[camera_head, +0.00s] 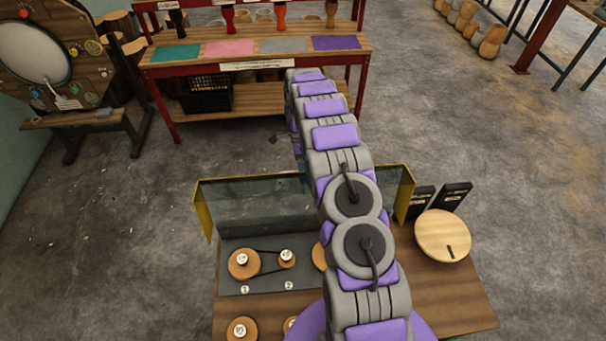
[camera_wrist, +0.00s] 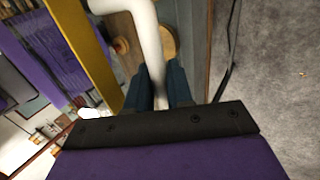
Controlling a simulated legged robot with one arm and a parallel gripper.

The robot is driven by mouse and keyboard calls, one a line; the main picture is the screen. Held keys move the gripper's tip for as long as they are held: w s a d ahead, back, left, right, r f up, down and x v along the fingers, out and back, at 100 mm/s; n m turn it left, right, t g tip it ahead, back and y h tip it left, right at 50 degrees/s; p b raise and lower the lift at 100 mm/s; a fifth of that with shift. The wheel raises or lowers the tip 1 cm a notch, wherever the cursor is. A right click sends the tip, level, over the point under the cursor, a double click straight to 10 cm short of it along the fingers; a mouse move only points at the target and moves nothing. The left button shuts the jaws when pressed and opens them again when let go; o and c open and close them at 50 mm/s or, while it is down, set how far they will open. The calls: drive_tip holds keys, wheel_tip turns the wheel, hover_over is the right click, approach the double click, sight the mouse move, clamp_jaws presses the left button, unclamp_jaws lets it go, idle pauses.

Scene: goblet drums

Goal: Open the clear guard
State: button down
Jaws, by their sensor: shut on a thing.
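The clear guard (camera_head: 260,205) is a see-through panel with yellow end plates, the left one (camera_head: 203,212) and the right one (camera_head: 404,192). It stands along the far side of the workbench, behind the grey board. In the wrist view a yellow strip (camera_wrist: 82,50), apparently part of the guard, runs beside my gripper (camera_wrist: 165,92). My gripper's dark blue fingers are shut on a pale bar (camera_wrist: 147,35), which looks like the guard's handle. In the head view my arm covers the guard's middle and right part, and hides the grip.
The grey board (camera_head: 235,265) carries orange pulleys (camera_head: 243,264) with a belt. A round wooden disc (camera_head: 443,235) and two dark blocks (camera_head: 455,196) are at the right. A red-framed bench (camera_head: 168,115) with coloured mats stands beyond. Open floor (camera_head: 500,150) lies to the right.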

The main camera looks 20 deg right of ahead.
drive_tip(key=shift+w+r, duration=0.2)
drive_tip(key=shift+r, duration=0.05)
drive_tip(key=c, duration=1.1)
unclamp_jaws()
wheel_tip(320, 180, up, 3)
drive_tip(key=shift+f, duration=0.1)
drive_tip(key=shift+s+r, duration=0.2)
drive_tip(key=shift+r, duration=0.1)
drive_tip(key=s+a+r, duration=0.1)
drive_tip(key=s+a, duration=0.2)
drive_tip(key=s, duration=1.2)
drive_tip(key=shift+s+r, duration=0.15)
drive_tip(key=shift+r, duration=0.05)
drive_tip(key=shift+a, duration=0.1)
